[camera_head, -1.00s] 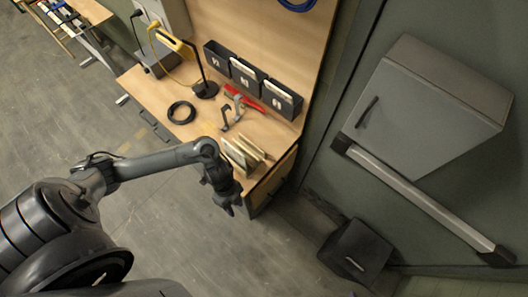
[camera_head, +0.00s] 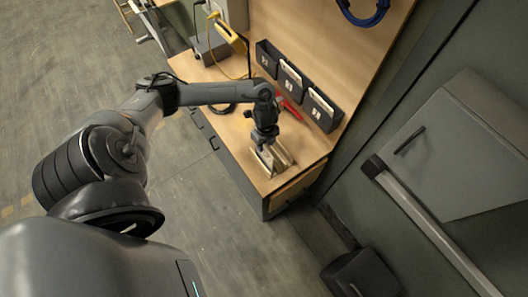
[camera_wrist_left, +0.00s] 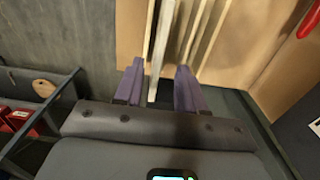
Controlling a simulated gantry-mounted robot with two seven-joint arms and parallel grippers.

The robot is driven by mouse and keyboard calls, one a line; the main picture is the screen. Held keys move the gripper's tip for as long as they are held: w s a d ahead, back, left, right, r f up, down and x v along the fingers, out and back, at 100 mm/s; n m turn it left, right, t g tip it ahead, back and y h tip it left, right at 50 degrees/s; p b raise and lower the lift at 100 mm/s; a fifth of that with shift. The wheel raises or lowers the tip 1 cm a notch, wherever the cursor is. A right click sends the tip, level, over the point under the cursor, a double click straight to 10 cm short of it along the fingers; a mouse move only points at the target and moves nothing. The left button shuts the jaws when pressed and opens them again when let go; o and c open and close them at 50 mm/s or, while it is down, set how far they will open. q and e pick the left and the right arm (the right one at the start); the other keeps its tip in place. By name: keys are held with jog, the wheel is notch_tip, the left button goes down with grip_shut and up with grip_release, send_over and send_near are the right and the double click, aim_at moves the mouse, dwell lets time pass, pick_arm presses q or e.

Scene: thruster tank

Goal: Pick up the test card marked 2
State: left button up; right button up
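Several thin pale test cards (camera_head: 282,157) stand on edge at the front of the wooden bench; I cannot read a number on any of them. My left gripper (camera_head: 264,143) is above them, pointing down. In the left wrist view its two purple fingers (camera_wrist_left: 158,88) are apart, with one pale card (camera_wrist_left: 160,50) edge-on between them. There appears to be a gap on both sides of this card. More upright pieces (camera_wrist_left: 203,35) stand just to its right. My right gripper is in neither view.
Dark labelled bins (camera_head: 290,78) line the back of the bench (camera_head: 235,135). A red tool (camera_head: 290,107) and a black cable coil (camera_head: 222,107) lie near my arm. In the wrist view an open drawer (camera_wrist_left: 58,95) holds red items. A grey cabinet (camera_head: 455,150) hangs at right.

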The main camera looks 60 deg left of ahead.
aim_at(264, 155)
pick_arm(q)
jog(key=f, duration=0.2)
jog(key=f+p, duration=0.1)
jog(key=f, duration=0.2)
jog(key=shift+s+a+f, duration=0.15)
jog(key=shift+s+a, duration=0.05)
jog(key=shift+c, duration=0.3)
grip_shut()
